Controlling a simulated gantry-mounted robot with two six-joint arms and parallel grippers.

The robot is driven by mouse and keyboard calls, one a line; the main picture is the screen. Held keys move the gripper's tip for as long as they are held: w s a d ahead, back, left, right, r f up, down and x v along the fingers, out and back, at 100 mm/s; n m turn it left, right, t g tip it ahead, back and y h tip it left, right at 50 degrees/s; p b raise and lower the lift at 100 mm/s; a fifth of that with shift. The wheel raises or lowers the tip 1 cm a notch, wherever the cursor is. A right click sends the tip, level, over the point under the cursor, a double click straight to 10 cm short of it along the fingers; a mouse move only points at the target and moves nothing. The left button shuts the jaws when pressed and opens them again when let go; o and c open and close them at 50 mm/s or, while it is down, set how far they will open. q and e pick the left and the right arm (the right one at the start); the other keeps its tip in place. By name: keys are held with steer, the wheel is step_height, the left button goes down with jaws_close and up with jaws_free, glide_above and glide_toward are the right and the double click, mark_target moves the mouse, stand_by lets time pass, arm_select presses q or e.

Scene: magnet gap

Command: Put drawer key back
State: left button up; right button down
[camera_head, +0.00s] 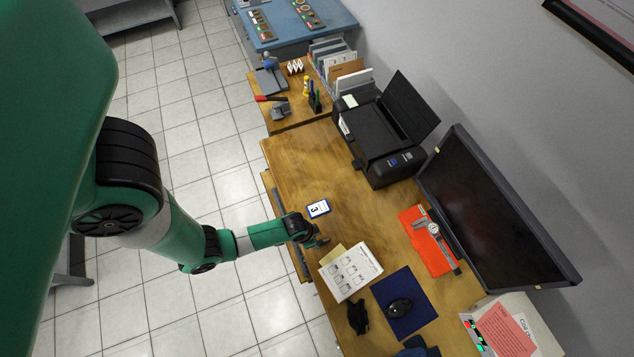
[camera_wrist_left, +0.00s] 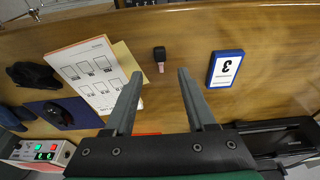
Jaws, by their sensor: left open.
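A small key (camera_wrist_left: 159,58) with a black head and a pinkish shaft lies on the wooden desk in the left wrist view. My left gripper (camera_wrist_left: 160,73) is open, with its two grey fingers on either side of the key in that picture. The fingers look above the desk, and I cannot tell how far. In the head view my left gripper (camera_head: 320,241) is over the desk's front edge, and I cannot make out the key there. The drawer fronts (camera_head: 285,222) run along the desk's front side. My right gripper is not in view.
A blue-framed card marked 3 (camera_head: 318,208) lies near the gripper. A printed sheet (camera_head: 351,271), a mouse pad (camera_head: 418,318) with a mouse (camera_head: 399,307), and a printer (camera_head: 382,140) are also on the desk. Bare wood lies behind the card.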

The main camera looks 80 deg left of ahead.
arm_select(q)
steer(key=p+v, duration=0.3)
steer(key=v, duration=0.2)
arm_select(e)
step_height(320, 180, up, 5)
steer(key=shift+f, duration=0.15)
arm_select(q)
steer(key=shift+f, duration=0.1)
